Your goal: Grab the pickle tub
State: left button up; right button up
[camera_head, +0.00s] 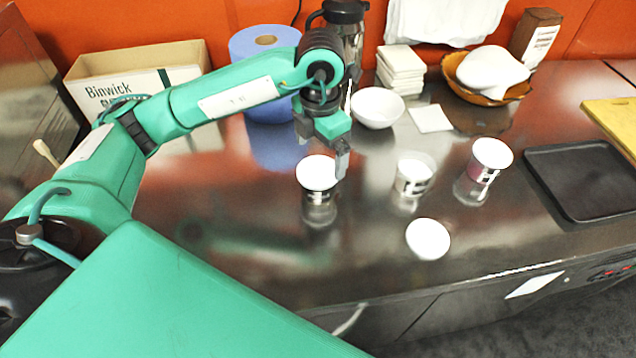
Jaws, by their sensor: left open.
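Three small tubs stand on the steel counter, and I cannot read which one is the pickle tub. The left tub (319,196) has a white lid and a dark label. The middle tub (413,177) is pale with a dark label and looks white on top. The right tub (484,172) has a white lid and a reddish label. My left gripper (326,156) is open, pointing down just behind and above the left tub. One finger shows beside that tub's lid; whether they touch is unclear. My right gripper is not in view.
A loose white disc (428,239), like a lid, lies in front of the middle tub. A black tray (585,181) lies right.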

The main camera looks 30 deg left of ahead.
aim_at(320, 169)
pick_arm(q)
jog(key=shift+s+f, duration=0.1)
jog(key=shift+f, duration=0.4)
notch_tip(320, 169, down, 4)
jog(key=shift+s+f+p, duration=0.1)
jog(key=shift+p, duration=0.55)
jog(key=shift+f, duration=0.4)
jog(key=c, duration=1.1)
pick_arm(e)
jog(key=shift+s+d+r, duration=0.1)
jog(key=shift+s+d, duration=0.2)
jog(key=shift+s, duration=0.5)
